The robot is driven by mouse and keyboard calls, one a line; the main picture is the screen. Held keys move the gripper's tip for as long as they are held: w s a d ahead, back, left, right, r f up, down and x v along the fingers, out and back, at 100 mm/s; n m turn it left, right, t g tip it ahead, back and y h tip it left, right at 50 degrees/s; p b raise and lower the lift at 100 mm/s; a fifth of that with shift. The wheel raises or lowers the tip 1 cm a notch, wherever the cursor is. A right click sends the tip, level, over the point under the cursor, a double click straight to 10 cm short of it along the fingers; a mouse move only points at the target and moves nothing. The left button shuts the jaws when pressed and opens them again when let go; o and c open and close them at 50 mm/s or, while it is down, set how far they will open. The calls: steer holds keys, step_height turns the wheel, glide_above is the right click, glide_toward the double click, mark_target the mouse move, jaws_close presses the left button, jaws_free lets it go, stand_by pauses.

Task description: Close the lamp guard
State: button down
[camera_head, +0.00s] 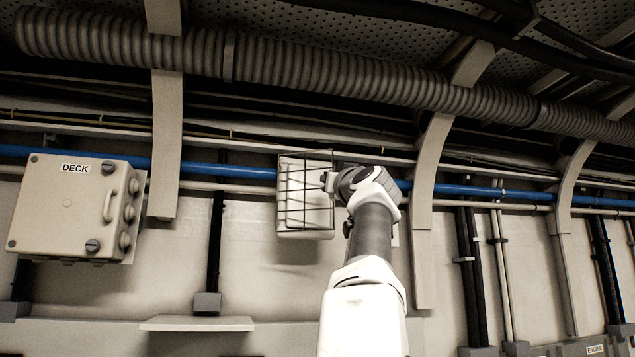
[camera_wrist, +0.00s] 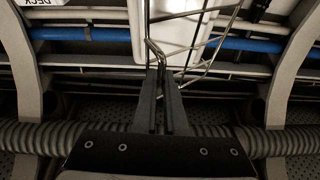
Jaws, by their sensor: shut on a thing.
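The lamp (camera_head: 296,205) is a pale box on the wall, left of my arm in the head view. A dark wire lamp guard (camera_head: 306,153) stands in front of it, with its bars crossing the lamp's face. In the wrist view the lamp (camera_wrist: 185,28) is at the top, and the guard's wires (camera_wrist: 208,9) run across and beside it. My gripper (camera_head: 327,181) is at the guard's right side. In the wrist view its fingers (camera_wrist: 160,75) are close together on a bent wire of the guard. I cannot tell how far the guard stands from its closed position.
A grey DECK box (camera_head: 72,205) with knobs and a handle is on the wall at left. A blue pipe (camera_head: 235,172) runs behind the lamp. A ribbed duct (camera_head: 300,68) crosses above. Curved frame ribs (camera_head: 428,170) stand on both sides. A small shelf (camera_head: 197,323) is below.

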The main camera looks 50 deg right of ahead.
steer(key=w+d+n+t+y+p, duration=0.2)
steer(key=d+n+y+p, duration=0.3)
steer(key=y+p, duration=0.5)
steer(key=d+t+p, duration=0.1)
steer(key=d, duration=0.1)
steer(key=shift+w+d+r+n+t+y, duration=0.2)
steer(key=shift+d+n+t+y, duration=0.1)
steer(key=shift+d+t, duration=0.1)
steer(key=shift+f, duration=0.1)
steer(key=shift+a, duration=0.1)
steer(key=c, duration=1.3)
jaws_free()
steer(key=shift+o, duration=0.3)
steer(key=shift+s+f+b, duration=0.35)
steer(key=shift+f+b, duration=0.1)
steer(key=b+v, duration=0.9)
steer(key=v, duration=0.7)
steer(key=shift+s+r+n, duration=0.2)
steer(key=shift+s+n, duration=0.1)
steer(key=shift+s, duration=0.1)
